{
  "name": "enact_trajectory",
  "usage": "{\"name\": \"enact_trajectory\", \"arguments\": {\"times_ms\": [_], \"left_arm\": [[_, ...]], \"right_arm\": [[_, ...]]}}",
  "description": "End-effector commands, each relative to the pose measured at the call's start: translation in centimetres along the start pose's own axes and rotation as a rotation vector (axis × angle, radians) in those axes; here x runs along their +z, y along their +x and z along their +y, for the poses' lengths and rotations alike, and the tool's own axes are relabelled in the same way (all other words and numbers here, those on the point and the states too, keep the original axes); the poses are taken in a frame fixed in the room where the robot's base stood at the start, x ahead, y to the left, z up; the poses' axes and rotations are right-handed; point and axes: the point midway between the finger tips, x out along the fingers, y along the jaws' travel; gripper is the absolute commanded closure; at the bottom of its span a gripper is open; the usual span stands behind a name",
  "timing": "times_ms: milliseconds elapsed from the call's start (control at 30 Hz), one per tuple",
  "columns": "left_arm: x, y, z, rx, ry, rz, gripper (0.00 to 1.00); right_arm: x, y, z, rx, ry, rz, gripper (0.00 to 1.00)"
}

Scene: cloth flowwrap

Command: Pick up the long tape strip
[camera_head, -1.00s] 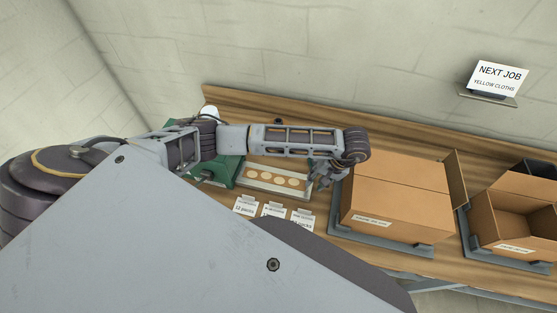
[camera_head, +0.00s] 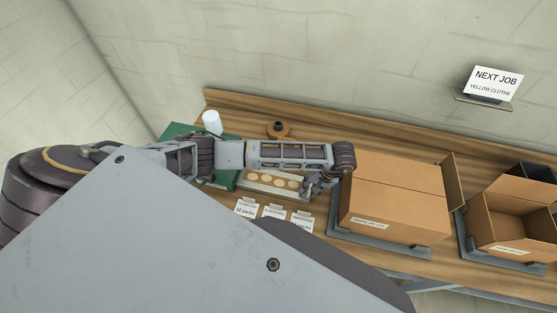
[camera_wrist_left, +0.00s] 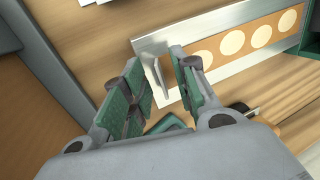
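A metal rail (camera_head: 263,187) lies on the bench and carries an orange-brown strip with a row of pale discs. The rail (camera_wrist_left: 222,27) also shows in the left wrist view. At its near end a thin grey flap (camera_wrist_left: 157,76) stands up; I cannot tell whether it is the long tape strip. My left gripper (camera_head: 318,186) is over the rail's right end. In the left wrist view its green-padded fingers (camera_wrist_left: 157,62) are apart, one on each side of the flap, with no clear grip on it. My right gripper is not in view.
A closed cardboard box (camera_head: 395,200) stands right of the gripper, an open box (camera_head: 515,222) farther right. Label cards (camera_head: 273,211) stand in front of the rail. A green machine (camera_head: 177,131), a white cylinder (camera_head: 212,122) and a brown knob-like object (camera_head: 278,129) are behind.

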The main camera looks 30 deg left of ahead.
Motion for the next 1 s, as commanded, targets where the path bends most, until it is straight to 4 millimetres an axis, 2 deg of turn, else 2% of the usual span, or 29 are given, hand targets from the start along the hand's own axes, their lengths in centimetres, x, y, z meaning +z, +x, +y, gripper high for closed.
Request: {"name": "enact_trajectory", "arguments": {"times_ms": [300, 500, 533, 1000], "left_arm": [[0.0, -0.01, 0.01, 0.0, 0.0, 0.0, 0.73], [0.0, -0.01, 0.0, 0.0, 0.0, 0.0, 0.98], [0.0, -0.01, 0.0, 0.0, 0.0, 0.0, 1.0], [-0.04, -0.2, -0.06, 0.0, -0.001, 0.001, 1.0]], "right_arm": [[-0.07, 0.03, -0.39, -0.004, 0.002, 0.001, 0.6], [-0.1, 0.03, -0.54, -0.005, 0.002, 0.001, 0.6], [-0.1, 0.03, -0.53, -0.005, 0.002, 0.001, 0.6], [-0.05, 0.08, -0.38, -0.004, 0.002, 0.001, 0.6]]}}
